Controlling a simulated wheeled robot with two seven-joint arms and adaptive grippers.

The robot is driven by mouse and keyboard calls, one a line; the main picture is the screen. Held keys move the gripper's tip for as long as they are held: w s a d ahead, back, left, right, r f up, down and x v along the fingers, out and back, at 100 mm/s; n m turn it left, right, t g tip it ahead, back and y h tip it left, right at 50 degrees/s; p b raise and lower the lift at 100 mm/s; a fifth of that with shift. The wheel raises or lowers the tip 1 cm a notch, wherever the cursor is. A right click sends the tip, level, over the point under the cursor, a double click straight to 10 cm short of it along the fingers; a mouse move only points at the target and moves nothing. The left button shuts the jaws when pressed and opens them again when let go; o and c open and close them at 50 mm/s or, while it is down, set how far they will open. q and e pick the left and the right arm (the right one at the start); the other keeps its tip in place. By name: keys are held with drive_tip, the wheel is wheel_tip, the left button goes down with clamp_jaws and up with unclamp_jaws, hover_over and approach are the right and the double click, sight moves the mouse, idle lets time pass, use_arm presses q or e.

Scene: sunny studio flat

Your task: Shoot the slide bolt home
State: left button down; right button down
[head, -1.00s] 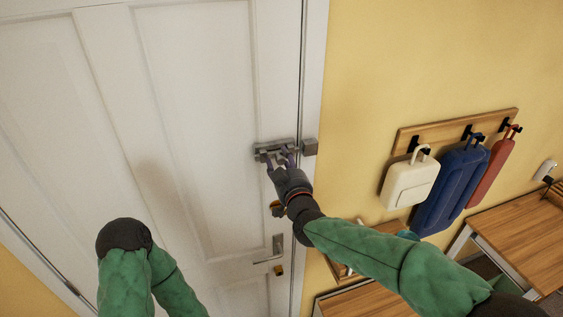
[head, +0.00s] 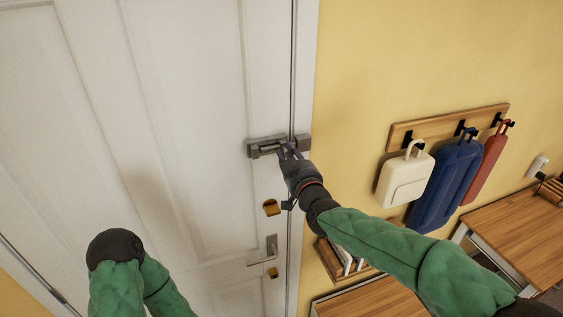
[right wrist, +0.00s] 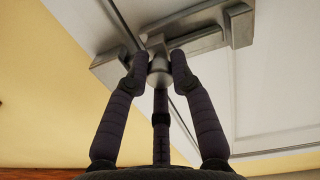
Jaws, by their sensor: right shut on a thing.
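The grey metal slide bolt (head: 262,148) is mounted on the white door (head: 190,120) near its right edge. Its keeper (head: 303,141) sits on the door frame, across the gap. My right gripper (head: 290,152) is at the keeper-side end of the bolt. In the right wrist view the bolt's body (right wrist: 212,38) is at upper right and the keeper (right wrist: 106,72) at left. There my right gripper (right wrist: 160,75) is shut on the round bolt knob (right wrist: 159,73), close to the keeper. Whether the rod is fully inside the keeper is hard to tell. My left gripper is out of view.
Below the bolt are a brass lock (head: 270,207) and a door handle (head: 266,252). On the yellow wall at right, a wooden rack (head: 450,127) holds white, blue and red hanging items. A wooden desk (head: 515,235) stands at lower right.

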drive_tip(key=shift+d+r, duration=0.15)
drive_tip(key=shift+r, duration=0.05)
drive_tip(key=c, duration=1.2)
unclamp_jaws()
drive_tip(key=shift+w, duration=0.1)
drive_tip(key=shift+o, duration=0.7)
drive_tip(key=shift+d, duration=0.15)
drive_tip(key=shift+f, duration=0.1)
drive_tip(key=v, duration=1.2)
drive_tip(key=shift+f, duration=0.1)
